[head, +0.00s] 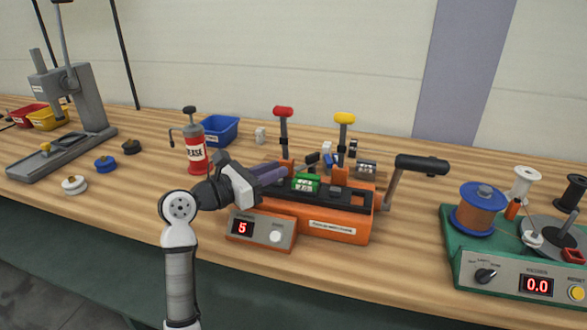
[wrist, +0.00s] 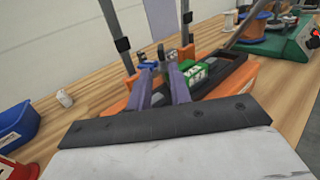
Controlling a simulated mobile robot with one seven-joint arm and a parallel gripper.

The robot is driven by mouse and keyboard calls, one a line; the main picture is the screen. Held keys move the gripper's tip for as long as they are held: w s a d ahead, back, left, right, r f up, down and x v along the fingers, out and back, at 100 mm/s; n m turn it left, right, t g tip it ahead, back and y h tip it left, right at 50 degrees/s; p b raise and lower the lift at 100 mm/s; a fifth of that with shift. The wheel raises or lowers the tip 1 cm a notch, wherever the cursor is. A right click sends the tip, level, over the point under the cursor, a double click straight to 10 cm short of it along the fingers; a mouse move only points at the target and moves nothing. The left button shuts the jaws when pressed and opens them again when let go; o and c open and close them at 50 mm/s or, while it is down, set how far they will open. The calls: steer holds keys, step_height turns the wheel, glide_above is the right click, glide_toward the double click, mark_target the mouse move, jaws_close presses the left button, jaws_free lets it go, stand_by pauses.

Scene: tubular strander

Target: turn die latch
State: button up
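The orange strander (head: 345,232) stands on the bench with a black top and a green block (head: 306,183) marked with white characters. My gripper (head: 284,172) reaches in from the left over its left end, beside the green block. In the wrist view my gripper (wrist: 160,74) has its two purple-grey fingers apart, with a gap between them, so it is open. Small blue and grey parts (wrist: 147,66) show just past the fingertips; whether the fingers touch them I cannot tell. I cannot make out for certain which part is the die latch.
A red-knobbed lever (head: 283,112) and a yellow-knobbed lever (head: 344,118) rise behind the strander. A crank with a black grip (head: 421,165) sticks out at its right. A red grease can (head: 195,154) and blue bin (head: 220,130) stand left. A green machine (head: 510,275) is at far right.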

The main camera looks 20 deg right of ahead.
steer(key=v, duration=0.4)
steer(key=shift+b, duration=0.3)
